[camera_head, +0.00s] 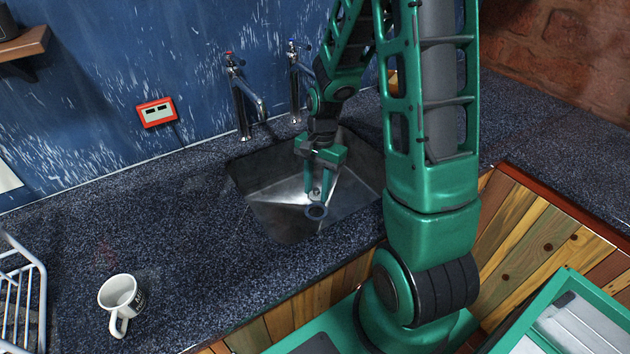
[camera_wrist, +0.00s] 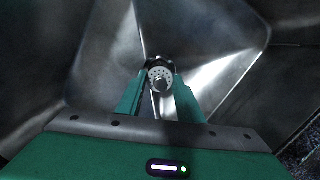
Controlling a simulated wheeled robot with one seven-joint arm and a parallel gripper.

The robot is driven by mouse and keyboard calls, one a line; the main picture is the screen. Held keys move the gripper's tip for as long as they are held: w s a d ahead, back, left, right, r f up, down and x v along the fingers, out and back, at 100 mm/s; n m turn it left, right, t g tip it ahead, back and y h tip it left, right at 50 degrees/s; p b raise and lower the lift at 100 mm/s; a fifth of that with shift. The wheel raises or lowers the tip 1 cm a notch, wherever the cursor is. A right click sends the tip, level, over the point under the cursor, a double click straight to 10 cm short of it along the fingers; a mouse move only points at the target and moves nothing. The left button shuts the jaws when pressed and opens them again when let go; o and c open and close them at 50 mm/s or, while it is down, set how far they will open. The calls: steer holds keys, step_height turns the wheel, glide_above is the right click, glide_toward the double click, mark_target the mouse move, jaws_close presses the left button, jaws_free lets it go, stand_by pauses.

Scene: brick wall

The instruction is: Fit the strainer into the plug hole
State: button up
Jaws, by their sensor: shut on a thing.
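My gripper (camera_head: 318,190) reaches down into the metal sink (camera_head: 262,182), its fingers pointing at the sink floor. In the wrist view the gripper (camera_wrist: 160,88) is shut on the strainer (camera_wrist: 161,74), a small round grey disc with small holes and a knob at its middle. The plug hole (camera_head: 316,212) shows in the head view as a dark round ring just below the fingertips. In the wrist view a dark rim shows behind the strainer, mostly hidden by it. I cannot tell whether the strainer touches the hole.
Two taps (camera_head: 243,100) stand behind the sink. A white mug (camera_head: 120,292) and a white wire rack (camera_head: 22,285) are on the speckled worktop (camera_head: 185,225) at the left. The sink walls rise close around my gripper. The worktop between mug and sink is clear.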

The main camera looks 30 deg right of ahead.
steer(key=shift+f, duration=2.65)
steer(key=shift+s+f, duration=0.1)
steer(key=shift+f, duration=0.4)
